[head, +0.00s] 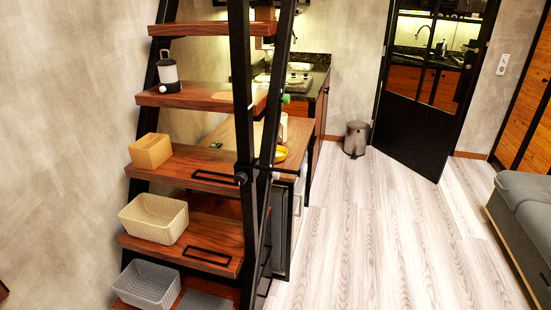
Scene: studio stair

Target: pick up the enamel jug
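I cannot pick out the enamel jug with certainty. A pale, cream upright object (284,126) on the wooden counter behind the stair could be it, but a black post partly covers it and its shape is unclear. A white object with a black base and black top (168,74) stands upright on an upper stair tread; it looks more like a lantern. Neither of my grippers is in view.
Stair treads hold a wooden box (150,151), a cream basket (154,218) and a grey basket (147,285). Black stair posts (243,120) block part of the counter, where a yellow dish (280,154) sits. A bin (356,139) and sofa (525,215) flank open floor (390,230).

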